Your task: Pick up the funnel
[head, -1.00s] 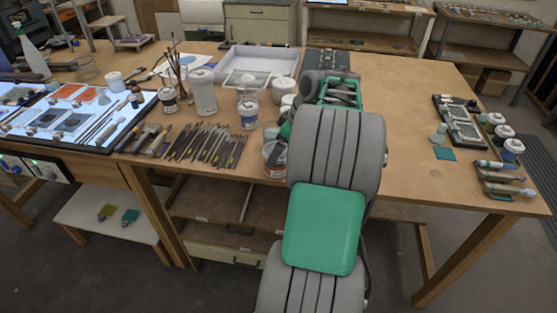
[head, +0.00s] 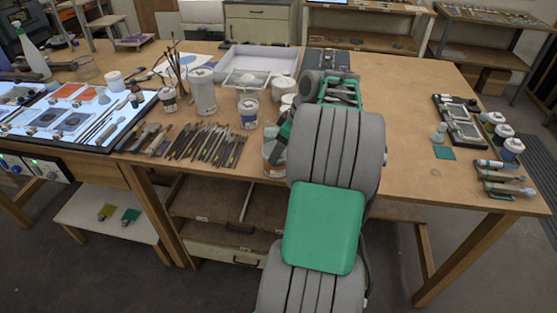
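I cannot make out a funnel for certain in the head view. My arm crosses the middle of the view and hides part of the table behind it.
A row of brushes and tools (head: 207,145) lies left of the jar. A blue-labelled white jar (head: 249,113) and a white tray (head: 282,60) stand behind. A lit panel (head: 75,115) is at left. Small jars and a dark frame (head: 457,122) are at right. The right-middle table is clear.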

